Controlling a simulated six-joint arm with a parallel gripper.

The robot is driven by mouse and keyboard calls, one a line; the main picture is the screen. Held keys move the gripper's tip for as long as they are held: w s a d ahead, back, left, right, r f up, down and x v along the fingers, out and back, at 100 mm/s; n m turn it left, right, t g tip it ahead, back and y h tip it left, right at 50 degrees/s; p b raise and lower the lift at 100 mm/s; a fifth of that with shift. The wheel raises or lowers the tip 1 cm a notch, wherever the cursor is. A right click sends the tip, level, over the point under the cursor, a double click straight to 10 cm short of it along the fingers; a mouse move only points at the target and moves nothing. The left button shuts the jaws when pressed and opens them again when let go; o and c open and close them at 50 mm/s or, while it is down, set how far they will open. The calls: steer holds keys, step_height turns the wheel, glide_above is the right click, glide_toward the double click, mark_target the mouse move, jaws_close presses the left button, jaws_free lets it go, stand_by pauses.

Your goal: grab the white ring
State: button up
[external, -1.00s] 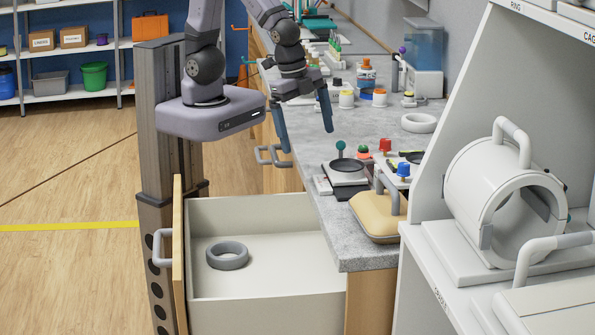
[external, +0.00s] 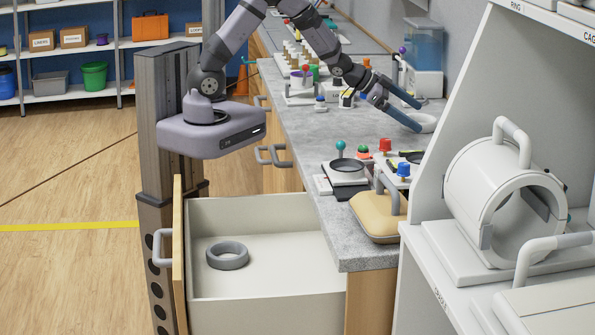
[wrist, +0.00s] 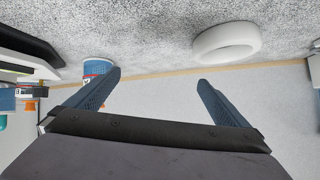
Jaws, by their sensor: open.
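The white ring (external: 424,123) lies flat on the grey countertop near the wall, partly hidden by my gripper's fingers in the external view. My gripper (external: 419,116) is open and empty, with its two blue fingers reaching over the counter close to the ring. In the wrist view, the white ring (wrist: 227,42) lies beyond the fingertips, above and right of the middle. My gripper (wrist: 160,80) shows there with its fingers wide apart and nothing between them.
A blue-and-white container (wrist: 97,68) stands by the left finger in the wrist view. The open drawer (external: 265,205) holds a grey ring (external: 228,256). Bare counter (external: 310,125) lies left of my gripper.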

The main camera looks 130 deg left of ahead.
mark_target(419, 119)
steer(key=s+a+f+n, duration=0.1)
steer(key=s+a, duration=0.1)
steer(key=s+a+f+n+y+b, duration=0.1)
steer(key=s+a, duration=0.2)
steer(key=s+a+f+n+y+b, duration=0.1)
steer(key=s+a, duration=0.2)
steer(key=shift+s+f+t, duration=0.15)
steer(key=shift+s+t, duration=0.05)
steer(key=shift+t, duration=0.2)
steer(key=shift+s+a+n, duration=0.2)
steer(key=shift+s+n, duration=0.1)
steer(key=shift+s, duration=0.05)
steer(key=shift+w+d+p+x, duration=0.1)
steer(key=shift+p+x, duration=0.5)
steer(key=shift+x, duration=1.2)
steer(key=shift+w+d+p+x, duration=0.15)
steer(key=shift+p+x, duration=0.45)
steer(key=shift+x, duration=1.25)
steer(key=shift+a, duration=0.1)
steer(key=c, duration=1.1)
